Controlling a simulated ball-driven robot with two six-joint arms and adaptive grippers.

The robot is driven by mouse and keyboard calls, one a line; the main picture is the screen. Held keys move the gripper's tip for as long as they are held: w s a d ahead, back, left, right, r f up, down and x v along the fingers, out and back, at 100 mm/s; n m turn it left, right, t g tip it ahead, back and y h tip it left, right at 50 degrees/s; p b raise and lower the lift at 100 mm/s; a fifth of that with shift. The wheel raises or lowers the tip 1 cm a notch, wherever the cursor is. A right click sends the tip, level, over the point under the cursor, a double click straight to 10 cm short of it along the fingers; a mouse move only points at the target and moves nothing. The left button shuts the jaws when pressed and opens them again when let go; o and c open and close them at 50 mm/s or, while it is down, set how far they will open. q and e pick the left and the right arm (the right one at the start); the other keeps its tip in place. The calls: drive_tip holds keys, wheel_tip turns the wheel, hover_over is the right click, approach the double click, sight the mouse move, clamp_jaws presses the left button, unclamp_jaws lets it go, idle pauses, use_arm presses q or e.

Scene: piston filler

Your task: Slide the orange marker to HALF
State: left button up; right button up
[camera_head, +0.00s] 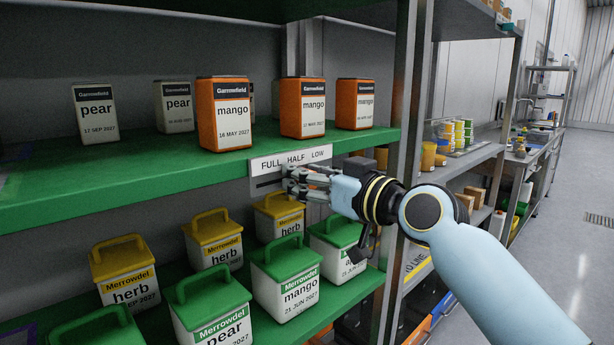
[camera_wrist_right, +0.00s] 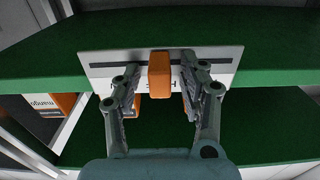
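The white label plate (camera_head: 290,160) reading FULL, HALF, LOW from left to right is on the front edge of the green middle shelf. In the head view my right gripper (camera_head: 302,183) is at the plate, just under the words, and hides the marker. In the right wrist view the orange marker (camera_wrist_right: 159,76) stands out from the dark slot of the plate (camera_wrist_right: 95,58). The open fingers of my right gripper (camera_wrist_right: 165,90) are on either side of it, with gaps between. The lettering there is mostly covered, so the marker's exact position cannot be read. My left gripper is out of view.
Orange mango boxes (camera_head: 303,108) and white pear boxes (camera_head: 95,113) stand on the green shelf (camera_head: 150,170) above. Several lidded tubs, such as a green mango tub (camera_head: 286,280), stand below. A grey upright (camera_head: 402,130) is right of the plate.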

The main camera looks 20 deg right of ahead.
drive_tip(key=v, duration=1.2)
